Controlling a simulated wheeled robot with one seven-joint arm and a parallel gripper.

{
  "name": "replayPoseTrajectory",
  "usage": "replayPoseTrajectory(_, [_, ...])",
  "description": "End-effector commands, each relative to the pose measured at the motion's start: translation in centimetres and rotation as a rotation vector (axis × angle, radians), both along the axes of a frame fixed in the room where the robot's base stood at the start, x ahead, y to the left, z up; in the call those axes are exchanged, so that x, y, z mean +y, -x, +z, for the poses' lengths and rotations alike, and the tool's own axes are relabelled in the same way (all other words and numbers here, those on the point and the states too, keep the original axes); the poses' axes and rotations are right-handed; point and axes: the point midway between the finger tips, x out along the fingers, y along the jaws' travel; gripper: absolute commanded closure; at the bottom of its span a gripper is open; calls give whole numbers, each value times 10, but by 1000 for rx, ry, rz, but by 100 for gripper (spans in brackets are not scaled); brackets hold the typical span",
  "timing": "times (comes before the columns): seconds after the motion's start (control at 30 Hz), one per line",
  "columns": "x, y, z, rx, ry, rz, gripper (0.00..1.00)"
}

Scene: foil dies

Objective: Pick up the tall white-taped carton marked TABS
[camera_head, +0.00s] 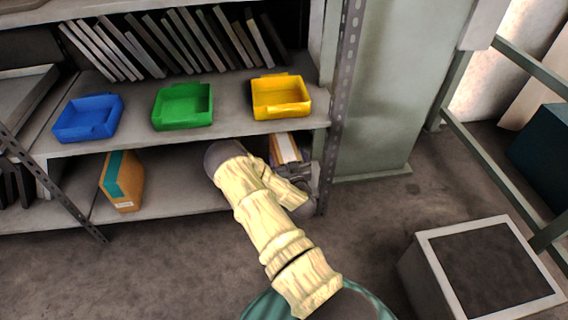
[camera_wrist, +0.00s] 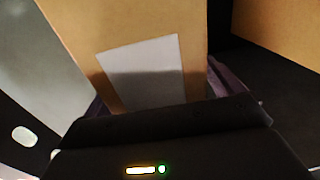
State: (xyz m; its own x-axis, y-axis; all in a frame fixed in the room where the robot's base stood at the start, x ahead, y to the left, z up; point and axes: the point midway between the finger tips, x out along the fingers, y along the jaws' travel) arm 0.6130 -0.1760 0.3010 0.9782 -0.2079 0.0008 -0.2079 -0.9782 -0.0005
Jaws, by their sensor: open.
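A carton with a broad white strip (camera_head: 286,148) stands on the lower shelf at its right end. My arm covers its lower part. In the wrist view a brown carton face (camera_wrist: 75,25) with a pale white patch fills the middle, close in front of my gripper. No marking can be read on it. My gripper (camera_head: 299,172) is at this carton, mostly hidden by my forearm in the head view. Its dark fingers show at both sides of the carton in the wrist view, apart; I cannot tell whether they touch it.
An orange carton with a teal strip (camera_head: 122,181) stands left on the lower shelf. Blue (camera_head: 89,118), green (camera_head: 183,106) and yellow (camera_head: 281,97) bins sit on the shelf above. A perforated upright (camera_head: 343,90) stands right of the carton. Another brown surface (camera_wrist: 280,30) shows right in the wrist view.

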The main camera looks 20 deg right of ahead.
Motion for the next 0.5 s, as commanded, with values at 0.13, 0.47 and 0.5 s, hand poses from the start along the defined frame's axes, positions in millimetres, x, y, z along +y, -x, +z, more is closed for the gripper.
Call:
replayPoseTrajectory(0.13, [-2,-10,-1,0,0,0,6])
replayPoseTrajectory(0.47, [-2,-10,1,1,0,-1,6])
replayPoseTrajectory(0.5, [-2,-10,1,1,0,-1,6])
